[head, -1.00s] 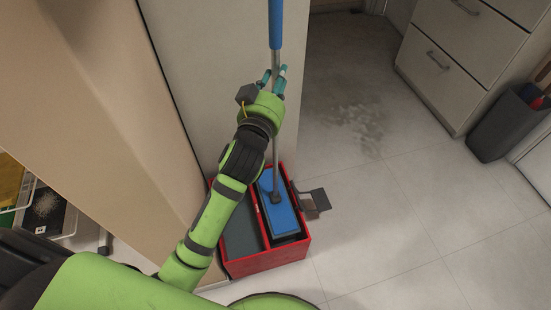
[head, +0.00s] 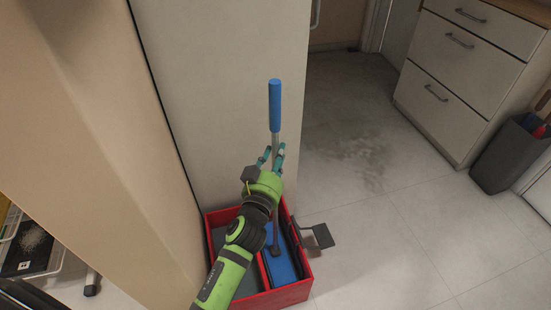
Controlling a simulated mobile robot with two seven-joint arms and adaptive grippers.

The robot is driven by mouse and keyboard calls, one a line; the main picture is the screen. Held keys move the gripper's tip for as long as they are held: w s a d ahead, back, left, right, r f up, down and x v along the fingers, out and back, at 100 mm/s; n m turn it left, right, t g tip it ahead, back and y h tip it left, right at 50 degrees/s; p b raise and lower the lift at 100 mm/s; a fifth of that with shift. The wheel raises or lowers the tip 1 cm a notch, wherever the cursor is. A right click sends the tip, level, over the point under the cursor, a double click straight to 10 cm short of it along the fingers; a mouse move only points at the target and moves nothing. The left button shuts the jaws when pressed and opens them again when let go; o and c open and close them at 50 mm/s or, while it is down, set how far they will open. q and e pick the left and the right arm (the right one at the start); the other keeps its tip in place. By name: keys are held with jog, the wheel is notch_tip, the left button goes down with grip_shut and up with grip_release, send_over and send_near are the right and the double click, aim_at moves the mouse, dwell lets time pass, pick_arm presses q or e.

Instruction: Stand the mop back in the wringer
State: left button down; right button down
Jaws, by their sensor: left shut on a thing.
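The mop (head: 275,107) stands close to upright, with a blue grip at the top of a grey metal pole. Its flat blue head (head: 281,266) lies inside the right-hand compartment of the red wringer bucket (head: 291,295). My left gripper (head: 272,157) is shut on the mop's pole just below the blue grip. My left forearm hides part of the bucket's left compartment and some of the pole. My right gripper is not in view.
A pedal (head: 323,236) sticks out from the bucket's right side. A tall pale cabinet (head: 225,100) stands right behind the bucket. Drawers (head: 450,85) and a dark bin (head: 508,155) stand at the right. The tiled floor (head: 400,240) between is clear, with a damp-looking patch (head: 365,160).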

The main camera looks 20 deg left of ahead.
pick_arm(q)
jog(key=shift+r, duration=0.15)
jog(key=c, duration=0.9)
grip_release()
jog(key=shift+f, duration=0.25)
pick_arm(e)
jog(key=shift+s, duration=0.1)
pick_arm(q)
jog(key=shift+r, duration=0.15)
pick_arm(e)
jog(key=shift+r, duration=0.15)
pick_arm(q)
jog(key=s, duration=1.2)
jog(key=shift+d+f+b, duration=0.2)
jog(key=shift+b, duration=0.1)
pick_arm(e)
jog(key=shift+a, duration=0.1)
